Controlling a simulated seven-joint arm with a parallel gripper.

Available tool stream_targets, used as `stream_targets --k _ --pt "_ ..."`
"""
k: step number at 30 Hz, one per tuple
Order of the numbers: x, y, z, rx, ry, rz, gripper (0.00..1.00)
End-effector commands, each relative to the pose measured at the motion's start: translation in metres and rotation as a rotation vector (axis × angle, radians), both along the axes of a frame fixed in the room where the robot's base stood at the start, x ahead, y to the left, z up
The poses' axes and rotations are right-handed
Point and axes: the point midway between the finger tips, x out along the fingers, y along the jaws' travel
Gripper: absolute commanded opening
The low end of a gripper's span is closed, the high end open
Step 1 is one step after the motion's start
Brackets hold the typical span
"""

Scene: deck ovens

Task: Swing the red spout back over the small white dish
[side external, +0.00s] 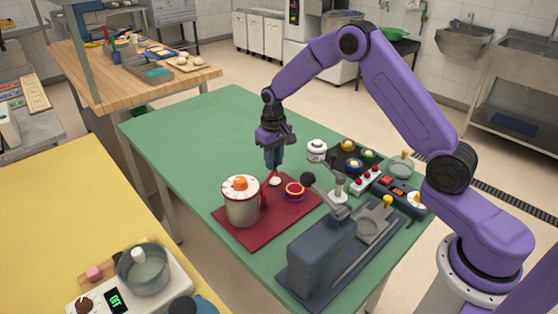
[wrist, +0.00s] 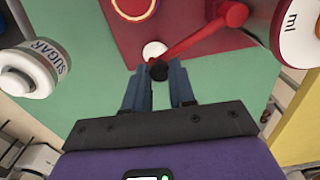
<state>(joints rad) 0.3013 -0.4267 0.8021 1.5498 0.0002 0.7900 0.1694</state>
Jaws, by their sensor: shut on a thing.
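A white pot (side external: 242,208) with an orange top stands on the red mat (side external: 262,236). Its red spout (wrist: 200,34) reaches from the pot's side and ends in a black tip (wrist: 159,71). The small white dish (wrist: 152,49) lies on the mat near the mat's edge; it also shows in the side view (side external: 275,181). The spout's end passes over the dish's edge, with the black tip just on the gripper side of it. My gripper (wrist: 160,78) points down and is shut on the spout at the black tip. In the side view my gripper (side external: 274,165) is just above the dish.
A red-rimmed bowl (side external: 294,190) sits on the mat right of the dish. A grey lever machine (side external: 330,248) stands at the front right. A sugar jar (wrist: 32,68) and several small pots and switches stand behind. The green table's back left is clear.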

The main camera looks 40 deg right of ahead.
Motion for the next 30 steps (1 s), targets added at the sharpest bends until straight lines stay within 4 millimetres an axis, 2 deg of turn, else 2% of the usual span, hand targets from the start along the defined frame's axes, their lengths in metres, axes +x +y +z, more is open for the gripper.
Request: stream_targets --k 9,21,22,24,30 --pt "0.0066 0.0029 0.0003 0.000 -0.001 0.073 0.00" --pt "0.0078 0.0037 0.0005 0.000 -0.004 0.080 0.00" --pt "0.0079 0.0037 0.0006 0.000 -0.004 0.080 0.34" --pt "0.0077 0.0038 0.0005 0.000 -0.004 0.079 0.50" --pt "0.0072 0.0034 0.0002 0.000 -0.002 0.078 0.50"
